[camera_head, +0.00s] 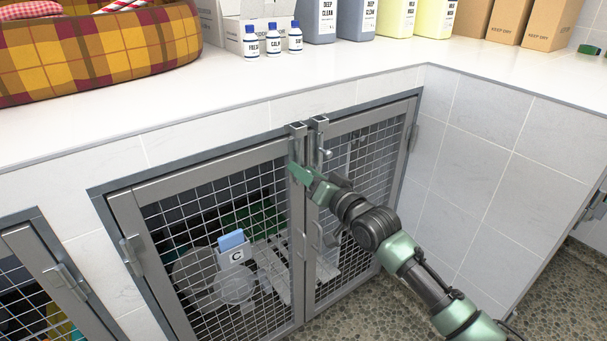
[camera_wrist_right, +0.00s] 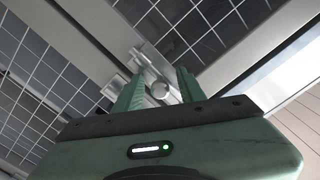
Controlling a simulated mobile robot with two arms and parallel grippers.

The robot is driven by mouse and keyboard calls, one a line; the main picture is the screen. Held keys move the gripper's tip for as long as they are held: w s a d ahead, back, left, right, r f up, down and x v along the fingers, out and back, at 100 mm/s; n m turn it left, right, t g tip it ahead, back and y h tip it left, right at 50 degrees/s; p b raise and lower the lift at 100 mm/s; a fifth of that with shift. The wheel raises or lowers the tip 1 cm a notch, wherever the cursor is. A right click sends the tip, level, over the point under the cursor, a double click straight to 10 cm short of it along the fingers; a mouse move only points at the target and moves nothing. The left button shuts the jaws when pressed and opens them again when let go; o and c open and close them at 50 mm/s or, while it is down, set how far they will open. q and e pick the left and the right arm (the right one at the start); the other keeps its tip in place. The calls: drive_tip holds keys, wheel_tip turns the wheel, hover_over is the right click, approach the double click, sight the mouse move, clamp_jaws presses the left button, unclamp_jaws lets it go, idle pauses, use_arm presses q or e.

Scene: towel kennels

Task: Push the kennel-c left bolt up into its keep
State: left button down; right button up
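Kennel-c (camera_head: 236,254) is a two-door mesh cage under the counter, with a card marked C (camera_head: 236,256) behind its left door. At the top where the doors meet are two small keeps, the left keep (camera_head: 298,129) and the right keep (camera_head: 319,121). My right gripper (camera_head: 299,172) is at the left door's inner stile, just below the left keep, and hides the left bolt in the head view. In the right wrist view its green fingers (camera_wrist_right: 157,92) stand apart, with the left bolt's round knob (camera_wrist_right: 160,90) between them; I cannot tell whether they touch it. My left gripper is out of view.
The right door's bolt (camera_head: 325,152) is close beside my right gripper. The white counter (camera_head: 350,80) overhangs above, holding a plaid pet bed (camera_head: 95,55), small bottles (camera_head: 272,42) and larger jugs (camera_head: 357,20). A tiled wall (camera_head: 490,140) bounds the right side.

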drive_tip(key=shift+w+a, duration=0.1)
drive_tip(key=shift+w, duration=0.05)
clamp_jaws()
idle(1.4)
